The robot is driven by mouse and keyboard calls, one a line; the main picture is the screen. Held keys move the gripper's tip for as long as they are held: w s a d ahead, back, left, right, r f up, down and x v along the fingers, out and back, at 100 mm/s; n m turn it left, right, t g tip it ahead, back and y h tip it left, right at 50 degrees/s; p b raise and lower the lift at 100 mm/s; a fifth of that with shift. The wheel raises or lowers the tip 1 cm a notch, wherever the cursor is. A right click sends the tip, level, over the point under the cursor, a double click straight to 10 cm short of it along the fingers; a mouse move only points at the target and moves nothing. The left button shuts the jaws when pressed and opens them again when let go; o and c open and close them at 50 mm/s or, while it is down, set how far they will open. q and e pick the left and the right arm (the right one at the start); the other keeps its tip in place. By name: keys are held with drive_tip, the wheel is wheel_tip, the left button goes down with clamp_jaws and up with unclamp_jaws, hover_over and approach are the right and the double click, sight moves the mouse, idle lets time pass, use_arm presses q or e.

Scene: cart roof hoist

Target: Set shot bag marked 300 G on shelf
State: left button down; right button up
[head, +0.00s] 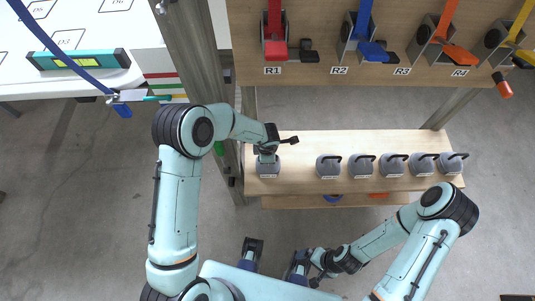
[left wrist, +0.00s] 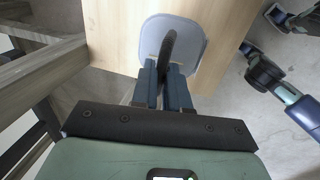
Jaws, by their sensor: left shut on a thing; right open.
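A grey shot bag (head: 268,170) with a dark loop handle is at the left end of the pale wooden shelf (head: 300,150). Its front label is too small to read. My left gripper (head: 266,154) is above this bag, shut on its handle. In the left wrist view the fingers (left wrist: 163,88) close on the dark handle, with the grey bag (left wrist: 190,47) beneath and wood under it. I cannot tell whether the bag touches the shelf. My right gripper (head: 312,266) is open and empty, low in the head view, apart from the shelf.
Several similar grey bags (head: 328,167) stand in a row along the shelf's right part. A board above carries coloured straps in cleats, including a red one (head: 275,35). A metal post (head: 195,60) stands left of the shelf. A spirit level (head: 78,60) lies upper left.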

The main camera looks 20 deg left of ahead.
sight(267, 166)
use_arm(q)
drive_tip(key=c, duration=1.1)
unclamp_jaws()
drive_tip(key=shift+f, duration=0.1)
